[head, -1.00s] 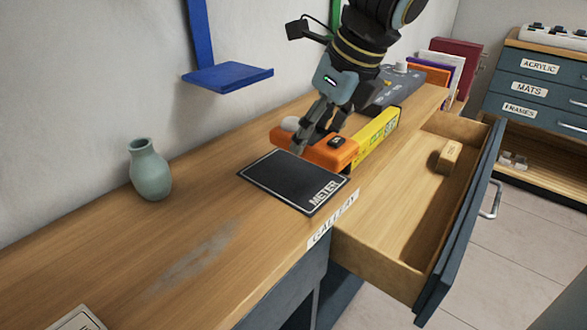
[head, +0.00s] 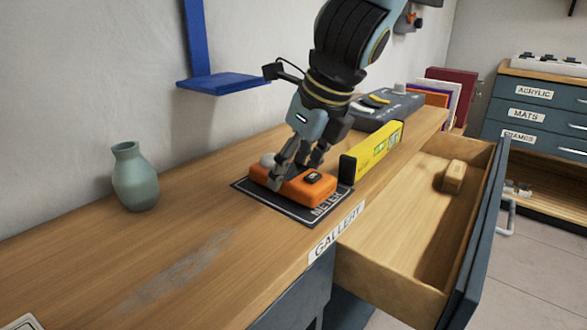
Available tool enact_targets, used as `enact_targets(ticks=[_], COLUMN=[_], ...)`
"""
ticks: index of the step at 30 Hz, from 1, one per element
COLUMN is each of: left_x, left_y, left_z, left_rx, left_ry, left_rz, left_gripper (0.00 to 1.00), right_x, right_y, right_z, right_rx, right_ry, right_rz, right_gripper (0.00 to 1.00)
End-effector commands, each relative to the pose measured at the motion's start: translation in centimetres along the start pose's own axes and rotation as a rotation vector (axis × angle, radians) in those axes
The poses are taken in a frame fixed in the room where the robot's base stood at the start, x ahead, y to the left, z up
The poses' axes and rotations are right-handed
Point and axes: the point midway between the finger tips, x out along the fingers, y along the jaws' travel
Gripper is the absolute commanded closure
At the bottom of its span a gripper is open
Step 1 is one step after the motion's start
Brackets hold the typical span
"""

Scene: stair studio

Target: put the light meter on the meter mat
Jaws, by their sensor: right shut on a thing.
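The light meter is an orange block (head: 308,191) with a pale dome and a small dark window on top. In the head view it is over the black meter mat (head: 268,207), covering most of it. The mat's white border and part of its METER lettering show. My right gripper (head: 291,178) comes down from above and is shut on the light meter near its dome end. Whether the meter touches the mat or hangs just above it is hard to tell. My left gripper is not in view.
A yellow level (head: 378,149) stands just behind the meter. A green vase (head: 135,178) stands to the left. A blue wall shelf (head: 222,83) hangs above. An open drawer (head: 412,215) with a wooden block (head: 454,177) juts out right.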

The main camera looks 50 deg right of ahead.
Motion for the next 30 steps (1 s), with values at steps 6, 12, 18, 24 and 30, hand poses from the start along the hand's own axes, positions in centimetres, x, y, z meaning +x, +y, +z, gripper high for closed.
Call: enact_targets(ticks=[6, 12, 18, 24, 30], left_x=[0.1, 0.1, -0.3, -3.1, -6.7], left_y=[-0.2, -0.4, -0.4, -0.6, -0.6], left_z=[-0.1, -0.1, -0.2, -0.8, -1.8], left_rx=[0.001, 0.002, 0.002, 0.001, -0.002], left_ry=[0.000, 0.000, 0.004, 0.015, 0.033], left_rz=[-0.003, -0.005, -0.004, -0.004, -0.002], left_gripper=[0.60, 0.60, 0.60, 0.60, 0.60], right_x=[0.2, 0.2, -0.4, -3.7, -8.0], right_y=[0.0, 0.0, 0.0, 0.0, 0.0], right_z=[-0.1, -0.1, 0.1, 0.4, 0.4], right_rx=[0.000, 0.000, 0.001, 0.003, 0.005], right_ry=[0.001, 0.000, -0.001, -0.005, -0.005], right_rz=[0.000, 0.000, 0.000, 0.001, 0.003], right_gripper=[0.20, 0.15, 0.15, 0.15, 0.15])
